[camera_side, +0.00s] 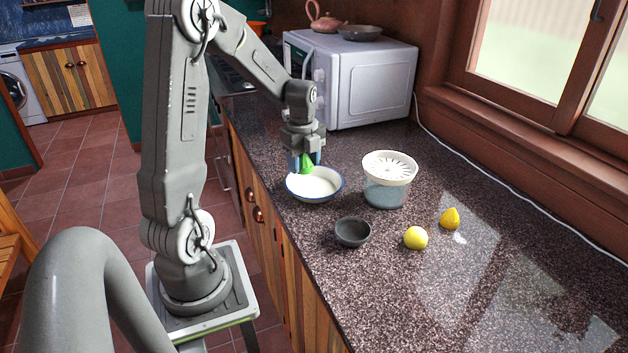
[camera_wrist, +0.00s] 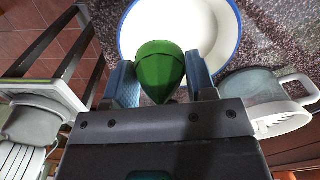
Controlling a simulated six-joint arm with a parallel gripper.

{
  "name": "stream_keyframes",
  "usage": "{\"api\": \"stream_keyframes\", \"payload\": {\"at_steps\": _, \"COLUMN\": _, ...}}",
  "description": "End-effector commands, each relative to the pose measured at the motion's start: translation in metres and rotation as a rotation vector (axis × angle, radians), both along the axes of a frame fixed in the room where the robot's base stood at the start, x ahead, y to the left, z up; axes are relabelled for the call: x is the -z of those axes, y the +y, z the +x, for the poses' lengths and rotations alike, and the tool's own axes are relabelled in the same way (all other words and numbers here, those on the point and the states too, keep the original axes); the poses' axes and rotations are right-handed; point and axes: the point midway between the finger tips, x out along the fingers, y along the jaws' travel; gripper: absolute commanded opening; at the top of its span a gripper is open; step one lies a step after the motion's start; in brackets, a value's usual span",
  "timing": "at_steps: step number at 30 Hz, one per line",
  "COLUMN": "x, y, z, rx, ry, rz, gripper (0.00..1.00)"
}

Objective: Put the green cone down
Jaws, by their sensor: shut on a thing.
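My gripper (camera_side: 306,160) points down over the white bowl with a blue rim (camera_side: 314,194), near its back edge. It is shut on the green cone (camera_side: 306,166), of which only a small part shows between the fingers in the side view. In the wrist view, the green cone (camera_wrist: 160,72) sits between the two blue fingers of my gripper (camera_wrist: 162,84), with the white bowl (camera_wrist: 212,22) behind it. I cannot tell whether the cone touches the bowl.
A clear container with a white lid (camera_side: 388,180) stands close right of the bowl. A small dark bowl (camera_side: 352,232), a lemon (camera_side: 415,238) and a yellow-orange fruit (camera_side: 450,218) are nearer the front. A white microwave (camera_side: 358,85) stands behind. The counter's right front is clear.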

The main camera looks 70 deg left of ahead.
Motion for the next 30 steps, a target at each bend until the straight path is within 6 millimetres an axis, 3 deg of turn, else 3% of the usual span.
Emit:
{"api": "stream_keyframes", "payload": {"at_steps": 6, "x": 0.015, "y": -0.011, "z": 0.022, "rx": 0.0, "ry": 0.0, "rz": 0.0, "gripper": 0.29}}
{"api": "stream_keyframes", "payload": {"at_steps": 16, "x": 0.052, "y": -0.012, "z": 0.023, "rx": -0.001, "ry": 0.002, "rz": -0.002, "gripper": 0.29}}
{"api": "stream_keyframes", "payload": {"at_steps": 29, "x": 0.059, "y": -0.012, "z": 0.023, "rx": -0.001, "ry": 0.0, "rz": -0.001, "gripper": 0.29}}
{"api": "stream_keyframes", "payload": {"at_steps": 30, "x": 0.058, "y": -0.012, "z": 0.023, "rx": -0.001, "ry": 0.0, "rz": -0.001, "gripper": 0.54}}
